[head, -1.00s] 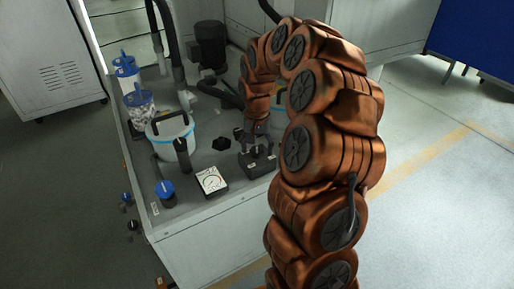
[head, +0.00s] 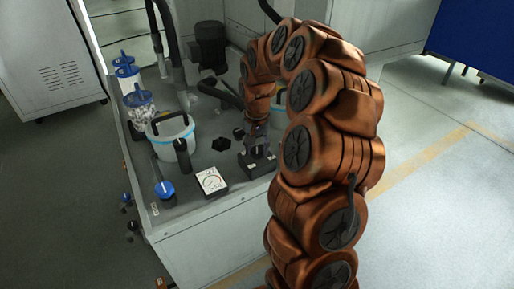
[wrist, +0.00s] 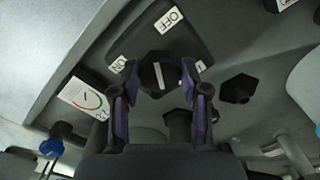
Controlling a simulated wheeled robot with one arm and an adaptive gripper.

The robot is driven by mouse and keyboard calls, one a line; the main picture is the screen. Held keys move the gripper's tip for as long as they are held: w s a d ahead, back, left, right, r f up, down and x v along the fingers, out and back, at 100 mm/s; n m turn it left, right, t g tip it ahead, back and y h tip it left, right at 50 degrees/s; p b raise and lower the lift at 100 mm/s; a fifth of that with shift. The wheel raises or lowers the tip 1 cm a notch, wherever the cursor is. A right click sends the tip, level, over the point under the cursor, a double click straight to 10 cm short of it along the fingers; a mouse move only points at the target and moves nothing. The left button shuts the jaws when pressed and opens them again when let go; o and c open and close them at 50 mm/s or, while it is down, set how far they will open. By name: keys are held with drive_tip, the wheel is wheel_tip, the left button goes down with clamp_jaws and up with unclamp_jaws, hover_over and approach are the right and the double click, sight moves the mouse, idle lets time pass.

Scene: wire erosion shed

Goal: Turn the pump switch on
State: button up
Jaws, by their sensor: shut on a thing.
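The pump switch is a black knob (wrist: 158,74) with a white pointer line, on a dark box (wrist: 190,35). In the wrist view an OFF label (wrist: 169,18) sits above the knob and an ON label (wrist: 118,65) to its left. A third label on the right is partly hidden by a finger. The pointer line runs nearly up and down, roughly in line with OFF. My gripper (wrist: 160,84) is shut on the knob, one finger on each side. In the head view my gripper (head: 257,142) reaches down onto the switch box (head: 262,166); the knob is mostly hidden there.
A dial gauge (head: 211,180) lies left of the switch box. A black knob (head: 221,144), a blue-capped part (head: 165,189), a white bucket (head: 168,133) and blue-lidded containers (head: 138,103) stand on the same grey top. A black motor (head: 208,45) is behind.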

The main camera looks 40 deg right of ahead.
sight(258, 150)
drive_tip(key=n+p, duration=0.1)
drive_tip(key=n, duration=0.5)
drive_tip(key=shift+d+r+p, duration=0.1)
drive_tip(key=shift+p, duration=0.25)
drive_tip(key=n+p, duration=0.1)
drive_tip(key=n, duration=0.4)
drive_tip(key=shift+n+p, duration=0.3)
idle(0.3)
drive_tip(key=o, duration=1.1)
drive_tip(key=shift+o, duration=0.2)
wheel_tip(258, 150, up, 12)
